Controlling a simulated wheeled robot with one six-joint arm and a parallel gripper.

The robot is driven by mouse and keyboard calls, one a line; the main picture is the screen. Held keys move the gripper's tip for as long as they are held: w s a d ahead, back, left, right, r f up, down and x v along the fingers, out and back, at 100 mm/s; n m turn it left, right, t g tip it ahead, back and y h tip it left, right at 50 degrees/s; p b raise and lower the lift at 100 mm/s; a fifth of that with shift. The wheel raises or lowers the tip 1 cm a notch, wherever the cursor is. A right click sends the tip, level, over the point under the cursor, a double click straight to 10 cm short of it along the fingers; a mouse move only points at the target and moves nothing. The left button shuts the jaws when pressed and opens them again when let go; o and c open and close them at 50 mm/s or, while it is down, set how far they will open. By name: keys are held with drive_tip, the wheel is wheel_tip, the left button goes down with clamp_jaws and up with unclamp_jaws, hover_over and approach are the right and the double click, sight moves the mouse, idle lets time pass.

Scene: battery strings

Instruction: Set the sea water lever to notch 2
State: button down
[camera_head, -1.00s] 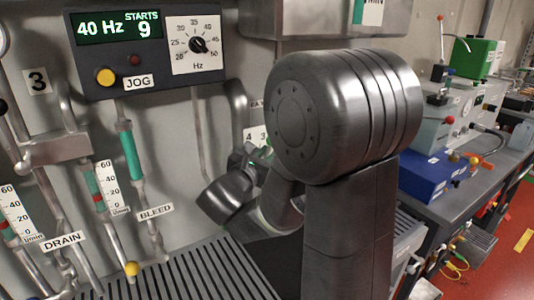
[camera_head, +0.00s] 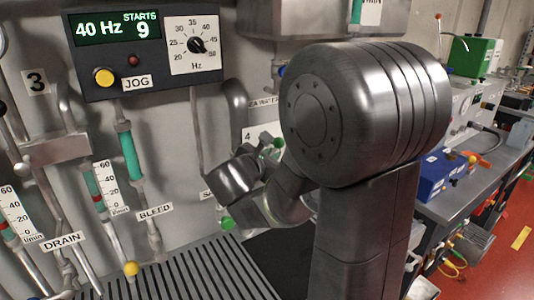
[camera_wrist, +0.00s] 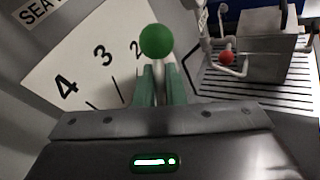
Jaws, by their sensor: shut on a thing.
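The sea water lever's green ball knob (camera_wrist: 158,41) is in the upper middle of the wrist view, just beyond my fingertips. My gripper (camera_wrist: 159,75) is shut on the lever's thin shaft below the knob. The pale scale plate (camera_wrist: 75,72) lies behind, with 4, 3 and 2 readable; the knob and fingers stand beside the 2, whose right part is covered. In the head view part of the scale shows the 4 (camera_head: 248,135), and a bit of green, likely the knob (camera_head: 279,143), shows behind my arm. My arm hides most of the scale there.
Another green ball (camera_head: 227,223) is low on the panel, left of my arm. A grey box with pipes and a red ball (camera_wrist: 227,57) stands at right in the wrist view. A slatted bench (camera_head: 205,270) runs below the panel. A blue box (camera_head: 432,175) is on the right bench.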

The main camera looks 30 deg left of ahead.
drive_tip(key=shift+w+d+f+m+g, duration=0.2)
drive_tip(key=shift+w+f+m+g, duration=0.2)
drive_tip(key=shift+g, duration=0.3)
drive_tip(key=c, duration=1.8)
unclamp_jaws()
drive_tip(key=shift+s, duration=0.15)
drive_tip(key=v, duration=1.3)
drive_tip(key=shift+s+d+r, duration=0.15)
drive_tip(key=shift+s, duration=0.1)
drive_tip(key=x, duration=1.3)
drive_tip(key=shift+w, duration=0.35)
